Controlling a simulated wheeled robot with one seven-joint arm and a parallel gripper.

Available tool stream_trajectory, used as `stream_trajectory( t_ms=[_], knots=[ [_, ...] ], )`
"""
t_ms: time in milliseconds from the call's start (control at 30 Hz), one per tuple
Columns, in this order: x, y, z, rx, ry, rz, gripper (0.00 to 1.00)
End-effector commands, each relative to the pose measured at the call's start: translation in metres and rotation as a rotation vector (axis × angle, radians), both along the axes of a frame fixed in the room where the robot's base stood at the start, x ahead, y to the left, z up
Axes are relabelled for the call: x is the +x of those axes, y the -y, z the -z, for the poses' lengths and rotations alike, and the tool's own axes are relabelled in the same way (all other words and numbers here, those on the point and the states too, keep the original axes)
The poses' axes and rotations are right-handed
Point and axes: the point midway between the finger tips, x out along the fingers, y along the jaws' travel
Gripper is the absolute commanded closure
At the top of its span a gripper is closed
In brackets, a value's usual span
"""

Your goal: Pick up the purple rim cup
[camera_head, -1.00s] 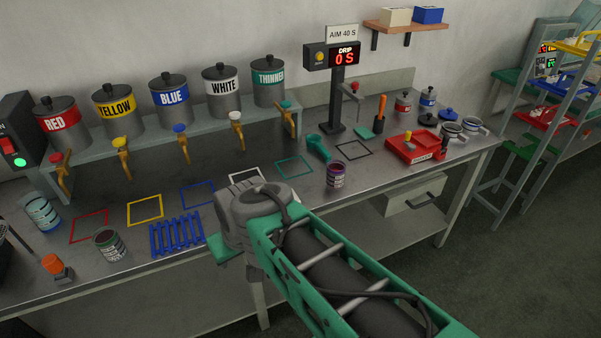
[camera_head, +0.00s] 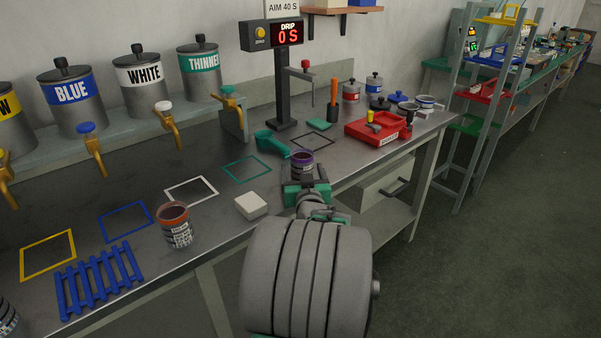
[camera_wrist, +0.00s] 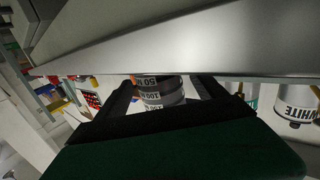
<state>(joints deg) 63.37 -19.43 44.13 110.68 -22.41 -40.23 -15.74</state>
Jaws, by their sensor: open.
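The purple rim cup (camera_head: 302,164) stands upright on the metal bench, near its front edge. Its purple rim and dark label show in the head view. My gripper (camera_head: 306,182) is low at the near side of the cup, pointing at it. In the wrist view, the cup (camera_wrist: 162,94) appears upside down, with its labelled side between my two open, dark fingers. The gripper (camera_wrist: 164,86) is open. I cannot tell whether either finger touches the cup. The cup's lower part is hidden by my gripper in the head view.
A white block (camera_head: 251,206) and a red-brown-rimmed cup (camera_head: 175,226) stand to the left. The drip stand (camera_head: 281,90) rises behind. A red tray (camera_head: 378,129) is at the right. A blue rack (camera_head: 97,280) lies far left.

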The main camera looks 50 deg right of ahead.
Motion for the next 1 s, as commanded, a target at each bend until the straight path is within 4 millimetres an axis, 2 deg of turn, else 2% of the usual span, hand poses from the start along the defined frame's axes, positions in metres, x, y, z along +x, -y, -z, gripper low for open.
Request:
stream_trajectory(
  t_ms=[200, 467, 1000],
  knots=[
    [0.026, 0.027, 0.006, 0.002, -0.001, -0.005, 0.20],
    [0.028, 0.033, 0.006, 0.001, -0.002, -0.001, 0.20],
    [0.027, 0.033, 0.005, 0.001, -0.001, 0.000, 0.63]
  ],
)
